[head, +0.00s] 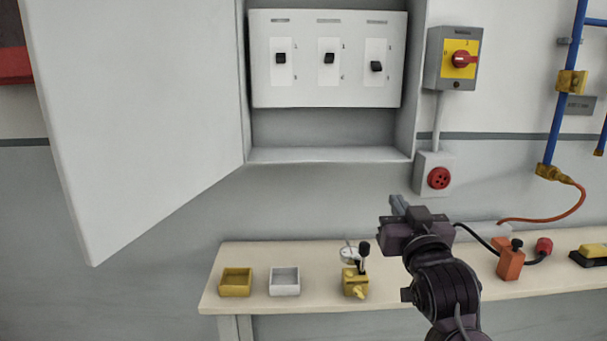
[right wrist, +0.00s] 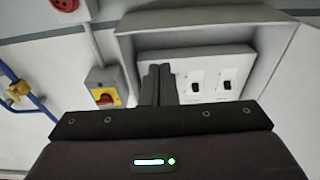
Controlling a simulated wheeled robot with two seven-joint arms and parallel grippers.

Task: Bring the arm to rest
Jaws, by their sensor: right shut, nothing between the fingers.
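My right gripper (head: 397,207) is raised above the bench, in front of the wall and below the open cabinet. In the right wrist view its two fingers (right wrist: 158,85) are together, with nothing between them. It touches nothing that I can see. The white switch panel (head: 328,94) in the cabinet has three black switches; the left (head: 281,58) and middle (head: 328,58) ones sit higher than the right one (head: 376,66). My left gripper is not in view.
The cabinet door (head: 135,110) hangs open at left. The bench (head: 330,310) carries a yellow tray (head: 236,282), a white tray (head: 284,281), a brass valve with a lever (head: 355,284) and an orange device (head: 510,262). A red-knob switch box (head: 453,58) and a red socket (head: 438,178) are on the wall.

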